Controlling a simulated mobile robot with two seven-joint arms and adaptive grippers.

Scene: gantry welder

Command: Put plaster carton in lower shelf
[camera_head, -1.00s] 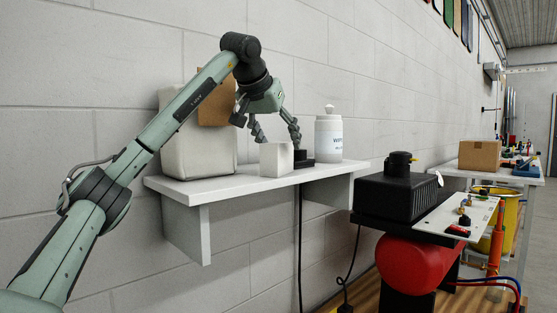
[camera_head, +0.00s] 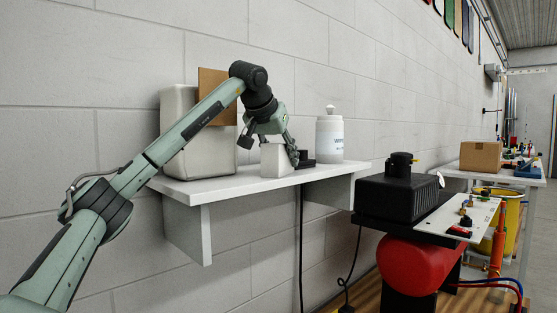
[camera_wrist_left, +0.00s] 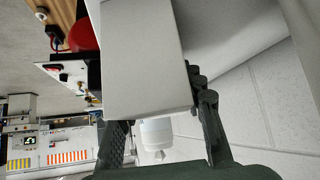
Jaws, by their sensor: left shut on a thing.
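The plaster carton, a small plain white box (camera_head: 275,160), stands upright on the white wall shelf (camera_head: 228,184), near its front edge. My left gripper (camera_head: 278,145) has come down over it from above, with its fingers around the carton's sides; it is shut on the carton. In the left wrist view the carton (camera_wrist_left: 146,62) fills the space between the fingers (camera_wrist_left: 162,118). Only this one wall shelf shows, and I cannot tell whether it is the lower one. My right gripper is not in view.
A large whitish container (camera_head: 188,155) and a brown board (camera_head: 213,105) stand left on the shelf. A white lidded tub (camera_head: 329,137) and a small black object (camera_head: 307,158) are to the right. A red tank with a black machine (camera_head: 397,196) stands right of the shelf.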

